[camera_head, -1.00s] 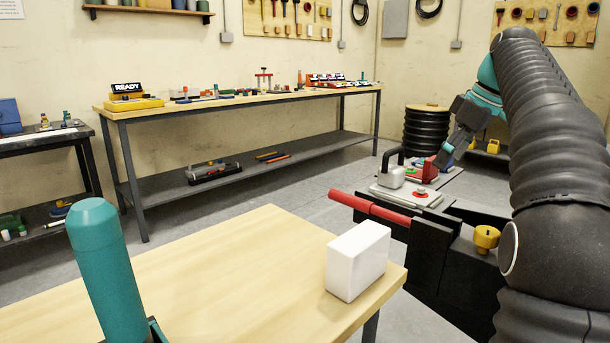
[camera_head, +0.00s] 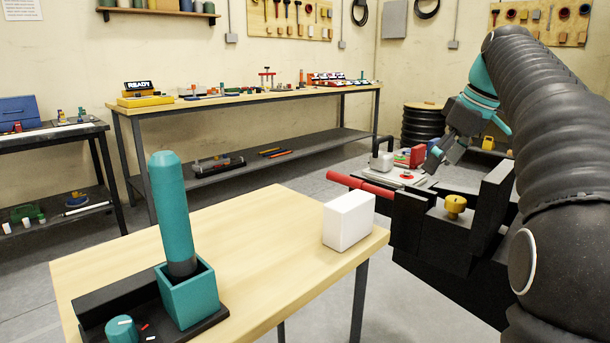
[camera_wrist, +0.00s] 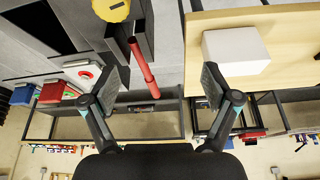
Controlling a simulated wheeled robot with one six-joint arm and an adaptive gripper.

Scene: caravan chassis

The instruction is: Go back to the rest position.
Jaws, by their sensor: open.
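My gripper (camera_head: 442,152) is at the end of my raised arm, in the right half of the head view. In the wrist view my gripper (camera_wrist: 166,82) has its two fingers spread wide with nothing between the pads. A red bar (camera_wrist: 145,68) shows beyond the gap, apart from the fingers. In the head view the red bar (camera_head: 372,186) sticks out from a black chassis part (camera_head: 440,235) that carries a yellow knob (camera_head: 455,204). The chassis is partly hidden behind my arm.
A wooden table (camera_head: 255,245) holds a white block (camera_head: 348,220) and a teal cylinder (camera_head: 170,210) standing in a teal holder (camera_head: 190,300). A long workbench (camera_head: 240,100) lines the back wall. Grey floor is clear between them.

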